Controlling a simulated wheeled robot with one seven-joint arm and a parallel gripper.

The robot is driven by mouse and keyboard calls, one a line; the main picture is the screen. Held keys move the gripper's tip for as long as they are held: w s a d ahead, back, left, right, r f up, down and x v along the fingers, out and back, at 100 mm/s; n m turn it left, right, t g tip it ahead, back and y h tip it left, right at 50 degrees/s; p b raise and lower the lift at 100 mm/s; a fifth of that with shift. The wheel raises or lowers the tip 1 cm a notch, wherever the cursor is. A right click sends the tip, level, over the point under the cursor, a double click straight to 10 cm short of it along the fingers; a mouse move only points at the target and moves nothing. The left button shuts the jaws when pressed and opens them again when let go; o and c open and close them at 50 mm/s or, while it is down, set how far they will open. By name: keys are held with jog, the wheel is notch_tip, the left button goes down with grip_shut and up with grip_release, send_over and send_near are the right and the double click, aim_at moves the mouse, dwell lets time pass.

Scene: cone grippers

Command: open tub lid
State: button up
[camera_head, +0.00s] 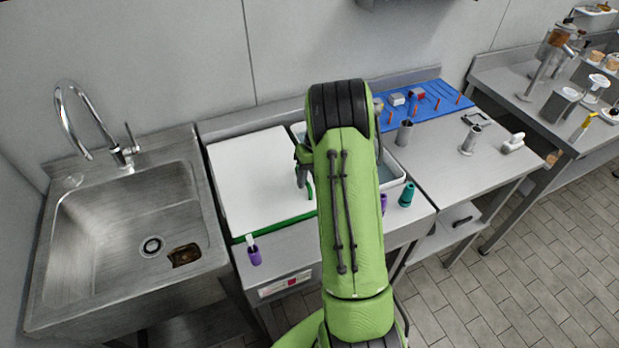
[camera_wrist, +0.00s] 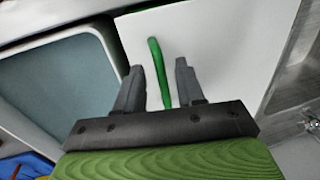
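The white tub lid (camera_head: 245,175) lies flat over the left tub on the steel counter, with a green edge (camera_head: 278,228) along its front. A green handle (camera_wrist: 158,72) stands out on the lid in the wrist view; part of it shows in the head view (camera_head: 310,188). My gripper (camera_wrist: 160,66) is open over the lid, its two dark fingers on either side of the handle with gaps between. In the head view my gripper (camera_head: 302,168) is at the lid's right side, partly hidden by my arm. Whether the fingertips touch the lid is unclear.
An open tub (camera_wrist: 65,75) with a blue-grey inside is beside the lid, mostly behind my arm in the head view. A purple cone gripper (camera_head: 254,255) and a teal one (camera_head: 406,195) stand near the counter front. A sink (camera_head: 130,230) is left, a blue mat (camera_head: 440,105) right.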

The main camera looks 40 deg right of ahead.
jog(key=shift+c, duration=0.5)
grip_shut()
jog(key=shift+r, duration=0.2)
